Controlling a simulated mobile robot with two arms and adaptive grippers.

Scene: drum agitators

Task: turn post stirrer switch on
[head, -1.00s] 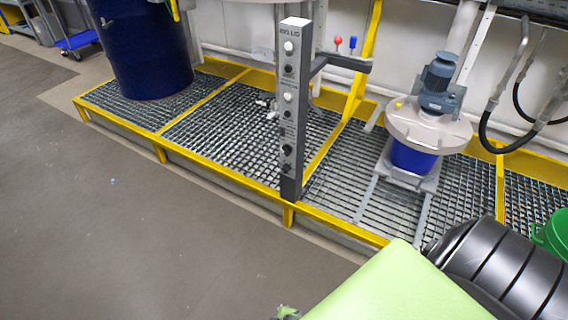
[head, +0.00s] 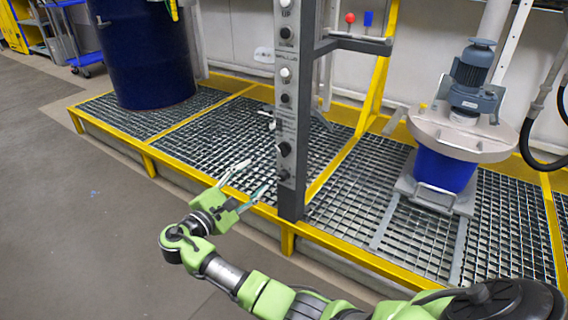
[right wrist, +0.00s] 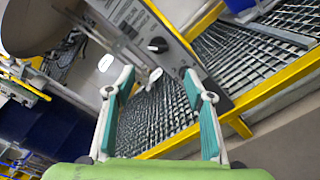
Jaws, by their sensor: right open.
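The grey control post (head: 288,198) stands upright at the front of the grating, with a column of white and black knobs on its face. A lower black knob (head: 284,149) shows there; a black knob also shows in the right wrist view (right wrist: 158,45). My right gripper (head: 252,180) is open and empty, just left of the post's lower part. In the right wrist view its teal-padded fingers (right wrist: 159,80) point toward the post's panel. My left gripper is not in view.
A yellow-edged grating platform (head: 340,255) carries the post. A dark blue drum (head: 145,60) stands at the left. A motor-topped agitator (head: 462,130) on a blue vessel stands at the right. The floor (head: 80,220) at the left is clear.

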